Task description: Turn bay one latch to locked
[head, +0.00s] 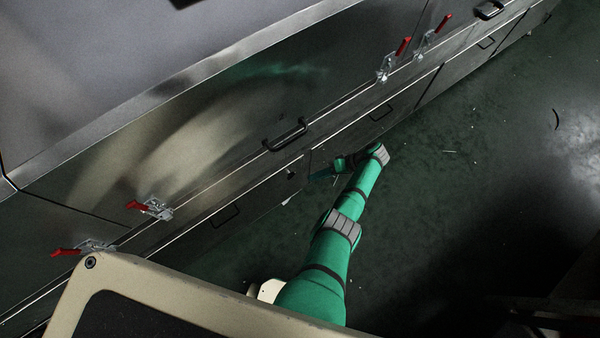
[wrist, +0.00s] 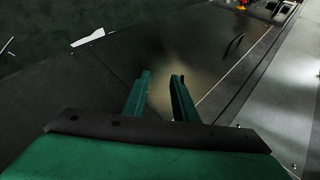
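Several toggle latches with red handles and bright metal bases are mounted along the steel dryer front in the head view. Two are at lower left: one latch (head: 150,207) and another latch (head: 88,247). Two are at upper right: one latch (head: 388,66) and another latch (head: 428,40). I cannot tell which belongs to bay one. A red latch part (wrist: 243,3) shows at the top edge of the wrist view, cut off. My gripper (wrist: 161,74) is open and empty, its green fingers apart. In the head view it is beside the lower panels, away from every latch.
A black bar handle (head: 286,135) sits on the panel between the latch pairs. Lower drawers with thin pulls (head: 225,216) run along the base. The dark green floor (head: 470,170) to the right is mostly clear, with small scraps. A white scrap (wrist: 88,38) shows in the wrist view.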

